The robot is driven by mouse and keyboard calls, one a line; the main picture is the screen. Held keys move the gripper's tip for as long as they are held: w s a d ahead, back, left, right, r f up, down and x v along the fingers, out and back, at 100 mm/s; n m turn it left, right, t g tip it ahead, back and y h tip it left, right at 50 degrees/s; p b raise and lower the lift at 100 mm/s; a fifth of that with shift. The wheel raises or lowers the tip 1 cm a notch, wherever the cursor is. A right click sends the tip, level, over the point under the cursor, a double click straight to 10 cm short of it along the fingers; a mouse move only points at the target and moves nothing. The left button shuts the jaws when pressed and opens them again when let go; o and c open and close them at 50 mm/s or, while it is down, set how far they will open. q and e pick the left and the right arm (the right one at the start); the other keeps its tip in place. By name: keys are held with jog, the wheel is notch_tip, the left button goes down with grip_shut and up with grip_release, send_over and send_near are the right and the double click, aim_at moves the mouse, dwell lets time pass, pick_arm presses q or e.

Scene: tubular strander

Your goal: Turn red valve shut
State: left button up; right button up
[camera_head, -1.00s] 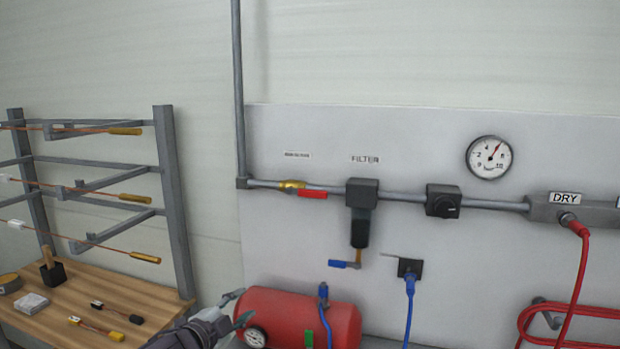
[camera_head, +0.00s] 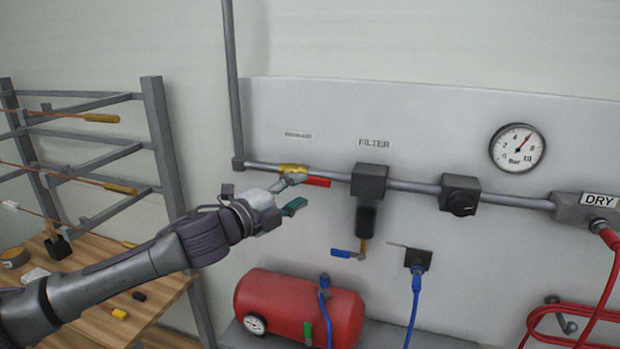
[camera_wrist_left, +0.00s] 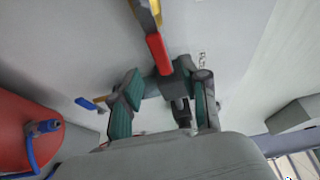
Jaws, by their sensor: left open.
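The red valve handle (camera_head: 317,182) lies along the grey pipe, to the right of its brass valve body (camera_head: 293,169). My left gripper (camera_head: 293,193) is open in front of the panel, just below and left of the handle, with its upper finger overlapping the valve in the head view. In the left wrist view the red handle (camera_wrist_left: 159,54) shows beyond the open fingers (camera_wrist_left: 165,98), near the gap between them. I cannot tell whether a finger touches it. My right gripper is not in view.
A filter (camera_head: 369,181) hangs on the pipe right of the valve, with a blue-handled drain (camera_head: 348,254) below. A black regulator knob (camera_head: 461,204) and a gauge (camera_head: 517,148) are further right. A red tank (camera_head: 299,307) stands below. A rack (camera_head: 166,150) and wooden bench (camera_head: 105,325) are at left.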

aim_at(314, 183)
pick_arm(q)
jog(key=x, duration=0.2)
jog(key=shift+w+d+r+p, duration=0.1)
jog(key=shift+w+d+p, duration=0.15)
jog(key=shift+p, duration=0.05)
jog(key=shift+w+d, duration=0.4)
jog(key=shift+w, duration=0.1)
jog(key=shift+w+d, duration=0.1)
jog(key=shift+w, duration=0.05)
jog(key=shift+c, duration=0.2)
grip_shut()
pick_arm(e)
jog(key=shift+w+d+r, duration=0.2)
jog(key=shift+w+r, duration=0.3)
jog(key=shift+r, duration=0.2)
